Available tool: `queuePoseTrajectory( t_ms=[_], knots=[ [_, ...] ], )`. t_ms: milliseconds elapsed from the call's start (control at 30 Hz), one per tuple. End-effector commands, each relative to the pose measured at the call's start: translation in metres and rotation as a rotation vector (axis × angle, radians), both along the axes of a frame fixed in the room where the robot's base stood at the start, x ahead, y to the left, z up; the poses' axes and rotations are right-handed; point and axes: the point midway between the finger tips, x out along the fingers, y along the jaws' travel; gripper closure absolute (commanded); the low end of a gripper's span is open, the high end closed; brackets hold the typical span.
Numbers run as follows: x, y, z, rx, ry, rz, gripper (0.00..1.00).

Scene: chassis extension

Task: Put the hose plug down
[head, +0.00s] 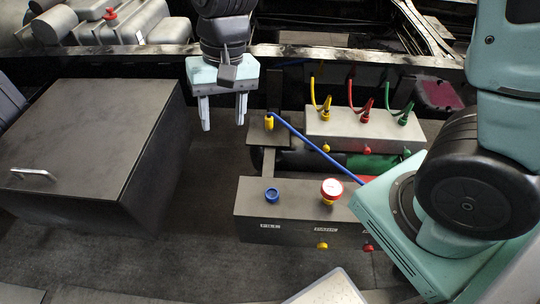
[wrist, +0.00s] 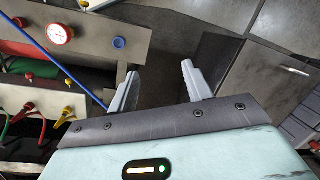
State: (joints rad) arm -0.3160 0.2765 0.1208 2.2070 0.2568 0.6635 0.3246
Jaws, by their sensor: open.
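The hose plug (head: 269,122) is small and yellow, on the end of a blue hose (head: 318,150). It stands roughly upright on a narrow dark ledge behind the front box. In the wrist view the blue hose (wrist: 62,68) runs toward my gripper, and its plug end is hidden behind the gripper body. My gripper (head: 222,122) points down, open, to the left of the plug and apart from it. In the wrist view nothing is between the two fingers (wrist: 160,72).
A front box (head: 290,228) carries a blue ring socket (head: 272,195) and a red-rimmed gauge (head: 331,188). A rear box (head: 345,124) holds yellow, red and green hoses. A large dark lidded box (head: 90,140) stands left. The floor between the boxes is clear.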

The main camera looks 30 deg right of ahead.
Motion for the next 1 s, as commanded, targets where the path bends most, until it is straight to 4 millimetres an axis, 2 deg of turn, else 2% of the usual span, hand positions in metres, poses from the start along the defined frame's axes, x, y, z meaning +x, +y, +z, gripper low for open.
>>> queuePoseTrajectory(
  t_ms=[33, 100, 200, 300, 467, 1000],
  knots=[
    [-0.034, 0.007, 0.013, -0.003, -0.030, 0.140, 0.50],
    [-0.073, 0.009, 0.023, -0.016, -0.066, 0.320, 0.50],
    [-0.117, 0.005, 0.028, -0.044, -0.107, 0.531, 0.50],
    [-0.145, -0.002, 0.030, -0.072, -0.136, 0.673, 0.50],
    [-0.161, -0.008, 0.029, -0.092, -0.153, 0.767, 0.50],
    [-0.161, -0.008, 0.029, -0.091, -0.152, 0.765, 0.50]
  ],
)
